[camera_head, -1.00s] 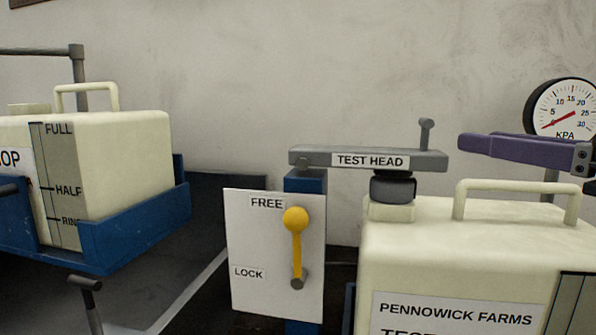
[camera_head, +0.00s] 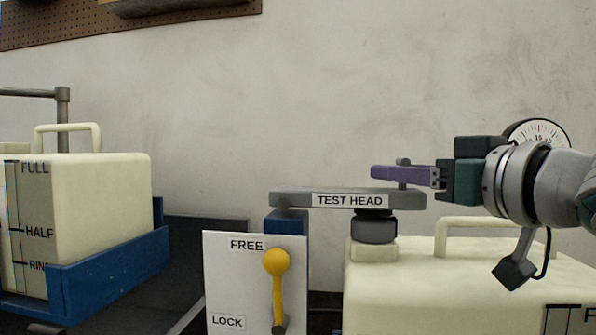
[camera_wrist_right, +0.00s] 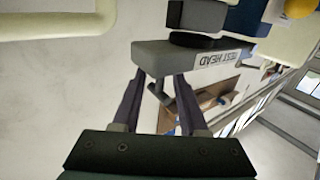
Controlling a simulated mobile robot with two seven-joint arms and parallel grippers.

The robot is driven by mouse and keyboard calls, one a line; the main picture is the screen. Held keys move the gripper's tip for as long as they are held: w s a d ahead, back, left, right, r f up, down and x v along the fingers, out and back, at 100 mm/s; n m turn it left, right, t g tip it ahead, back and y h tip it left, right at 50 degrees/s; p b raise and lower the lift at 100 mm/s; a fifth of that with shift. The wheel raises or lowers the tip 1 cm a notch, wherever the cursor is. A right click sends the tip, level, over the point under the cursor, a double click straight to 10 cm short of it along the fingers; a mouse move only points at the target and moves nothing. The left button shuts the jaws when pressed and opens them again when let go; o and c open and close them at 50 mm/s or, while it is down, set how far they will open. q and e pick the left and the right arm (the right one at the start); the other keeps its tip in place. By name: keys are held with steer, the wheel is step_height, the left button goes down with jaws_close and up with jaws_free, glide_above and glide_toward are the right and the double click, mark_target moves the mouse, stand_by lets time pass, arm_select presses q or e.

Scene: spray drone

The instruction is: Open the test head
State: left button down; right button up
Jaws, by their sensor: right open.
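The test head (camera_head: 300,200) is a grey horizontal bar labelled TEST HEAD, resting over a dark cap (camera_head: 375,228) on the cream tank (camera_head: 450,275). A short upright peg (camera_head: 403,162) stands at its right end. My right gripper (camera_head: 375,172), with purple fingers, is at that end, level with the peg. In the right wrist view its open fingers (camera_wrist_right: 160,85) lie on either side of the peg (camera_wrist_right: 158,92); I cannot tell whether they touch it. A lever with a yellow knob (camera_head: 276,262) points up to FREE on a white plate (camera_head: 220,280). My left gripper is not in view.
A pressure gauge (camera_head: 541,130) is on the right, partly behind my right arm. Another cream tank (camera_head: 105,190) sits in a blue cradle (camera_head: 110,265) at the left. The wall behind is bare below a pegboard (camera_head: 50,25).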

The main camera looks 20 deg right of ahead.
jaws_close()
stand_by(0.4)
steer(key=shift+r, duration=0.15)
stand_by(1.0)
